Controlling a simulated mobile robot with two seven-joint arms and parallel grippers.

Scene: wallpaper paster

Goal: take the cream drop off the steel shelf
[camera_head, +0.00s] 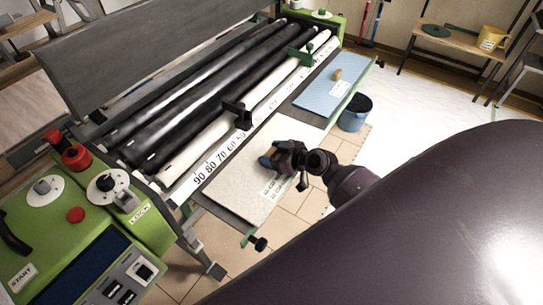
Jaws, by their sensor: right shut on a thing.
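The cream drop (238,186) is a pale, flat, folded piece lying along the front of the machine, beside the numbered scale. A small printed label shows near its right edge. My right gripper (268,160) is at the drop's right edge and is shut on it. The gripper covers that part of the edge, and its fingertips are hard to make out. The drop still looks flat along the shelf; I cannot tell whether it is lifted. The steel shelf is largely hidden under it. My left gripper is not in view.
A light blue drop (325,84) with a small tan object (337,74) lies further back. A blue bucket (355,113) stands right of it. Black rollers (205,90) and a green control panel (75,245) are at left. A low bench (455,42) holds a yellow pot (491,38).

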